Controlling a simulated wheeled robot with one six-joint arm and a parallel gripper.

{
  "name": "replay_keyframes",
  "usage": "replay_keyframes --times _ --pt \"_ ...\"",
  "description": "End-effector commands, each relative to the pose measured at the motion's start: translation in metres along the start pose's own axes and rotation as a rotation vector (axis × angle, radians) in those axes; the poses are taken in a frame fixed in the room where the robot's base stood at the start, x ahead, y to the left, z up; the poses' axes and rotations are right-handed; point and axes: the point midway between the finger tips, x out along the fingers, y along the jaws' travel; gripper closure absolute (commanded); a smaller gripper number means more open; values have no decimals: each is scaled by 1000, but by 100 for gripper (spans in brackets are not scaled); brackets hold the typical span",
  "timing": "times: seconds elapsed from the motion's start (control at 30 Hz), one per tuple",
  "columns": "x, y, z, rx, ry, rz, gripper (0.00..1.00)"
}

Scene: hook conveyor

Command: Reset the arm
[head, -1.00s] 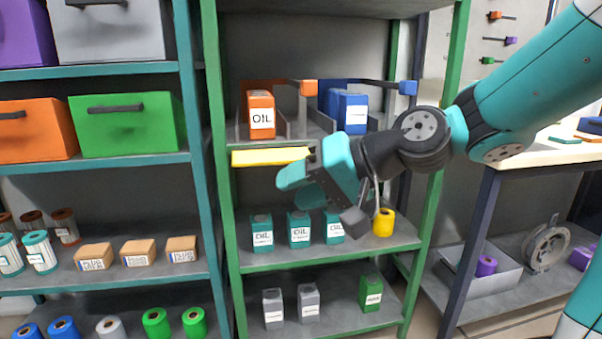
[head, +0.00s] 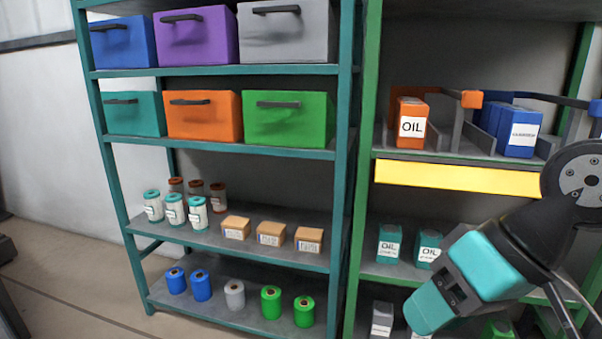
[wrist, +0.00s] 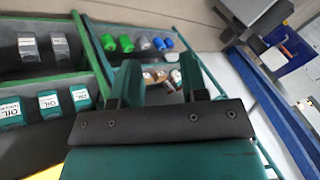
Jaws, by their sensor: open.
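My gripper (head: 440,296) is at the lower right of the head view, in front of the green-framed shelf (head: 361,200). It is teal and dark grey and points down and to the left. In the wrist view its two fingers (wrist: 160,82) are spread apart with nothing between them. Beyond the fingers, small shelf items show at a distance. The gripper touches nothing that I can see. It hides part of the lower levels of the green-framed shelf.
Teal oil bottles (head: 390,243) stand close behind my gripper. Above are an orange oil can (head: 411,124), blue cans (head: 520,132) and a yellow strip (head: 458,178). A teal-framed shelf (head: 210,71) with bins, filters, boxes and spools stands left. Open floor (head: 75,275) lies far left.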

Motion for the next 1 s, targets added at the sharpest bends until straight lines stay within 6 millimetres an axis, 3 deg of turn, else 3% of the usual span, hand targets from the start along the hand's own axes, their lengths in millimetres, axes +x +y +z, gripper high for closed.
replay_keyframes --times 0.23,0.3,0.57,0.9,1.0 --pt "1 -15 52 -226 -240 95 60" --pt "-20 -23 41 -209 -229 93 60" --pt "-68 -48 21 -206 -226 91 60" --pt "-170 -99 -19 -205 -225 91 60" --pt "-192 -111 -28 -205 -225 91 60"
